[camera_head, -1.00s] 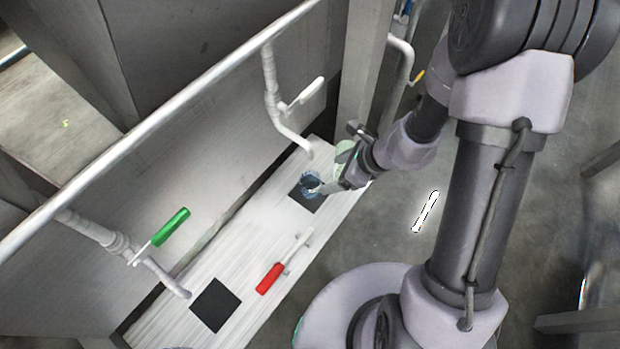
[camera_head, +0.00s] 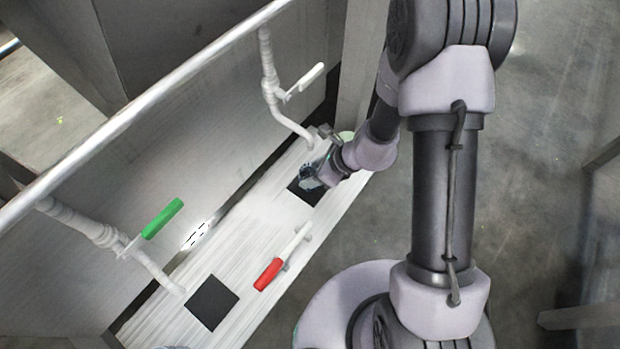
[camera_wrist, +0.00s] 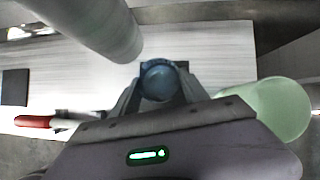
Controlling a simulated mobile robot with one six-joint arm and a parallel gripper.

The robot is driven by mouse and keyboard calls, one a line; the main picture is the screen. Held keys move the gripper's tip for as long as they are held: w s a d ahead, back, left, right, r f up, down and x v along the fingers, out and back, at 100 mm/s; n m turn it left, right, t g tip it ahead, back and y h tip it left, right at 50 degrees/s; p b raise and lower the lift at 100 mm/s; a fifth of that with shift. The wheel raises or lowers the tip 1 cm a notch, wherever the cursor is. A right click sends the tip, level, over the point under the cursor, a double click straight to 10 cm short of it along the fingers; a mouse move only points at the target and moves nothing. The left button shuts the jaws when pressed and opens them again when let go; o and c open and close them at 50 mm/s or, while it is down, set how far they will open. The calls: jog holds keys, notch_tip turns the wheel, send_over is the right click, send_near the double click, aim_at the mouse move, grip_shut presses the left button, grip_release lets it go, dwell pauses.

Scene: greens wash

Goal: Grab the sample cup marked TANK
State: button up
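A small blue, see-through cup (camera_head: 310,178) stands on the far black square (camera_head: 303,196) of the white bench. In the wrist view the blue cup (camera_wrist: 160,80) sits between my two fingers, one on each side. I cannot read any marking on it. My gripper (camera_wrist: 161,88) reaches the cup from the right in the head view (camera_head: 318,172). The fingertips are close against the cup's sides; whether they press on it is not clear. A pale green cup-like thing (camera_wrist: 280,108) is right of my gripper, and it shows partly behind my wrist in the head view (camera_head: 346,136).
A white pipe with a white-handled valve (camera_head: 304,82) comes down beside the blue cup. A pipe with a green handle (camera_head: 163,218) is at the left, over a second black square (camera_head: 212,303). A red-handled tool (camera_head: 268,274) lies on the white bench (camera_head: 240,262) between the squares.

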jog(key=c, duration=0.6)
jog(key=shift+o, duration=0.2)
